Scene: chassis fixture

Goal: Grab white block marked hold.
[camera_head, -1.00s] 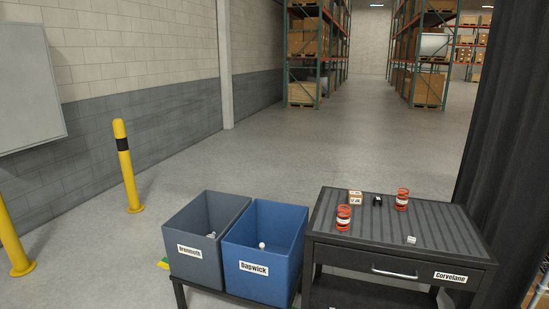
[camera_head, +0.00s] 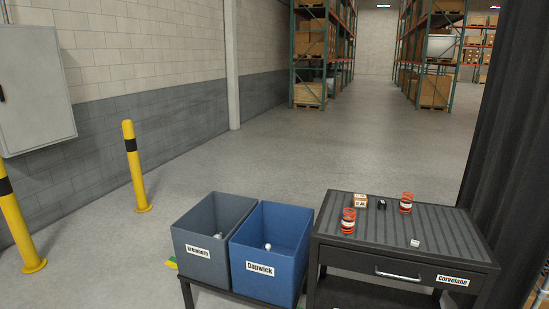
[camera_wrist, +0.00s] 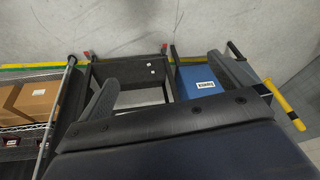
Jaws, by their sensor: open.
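A small white block (camera_head: 415,242) with a dark mark sits near the front of the dark ribbed table top; its marking is too small to read. An orange-and-white block (camera_head: 360,200) with black print and a small black-and-white block (camera_head: 382,204) stand at the back of the same top. My gripper (camera_wrist: 165,70) shows in the wrist view with its two grey fingers wide apart and nothing between them. It is out of the head view and away from the blocks. I cannot make out the white block in the wrist view.
Two orange-and-white coils (camera_head: 348,221) (camera_head: 406,202) stand on the table (camera_head: 330,240). A blue bin (camera_head: 262,268) and a grey bin (camera_head: 195,252), each with white items inside, stand left of it. Yellow posts (camera_head: 135,165) stand further left. A dark curtain (camera_head: 510,130) hangs at right.

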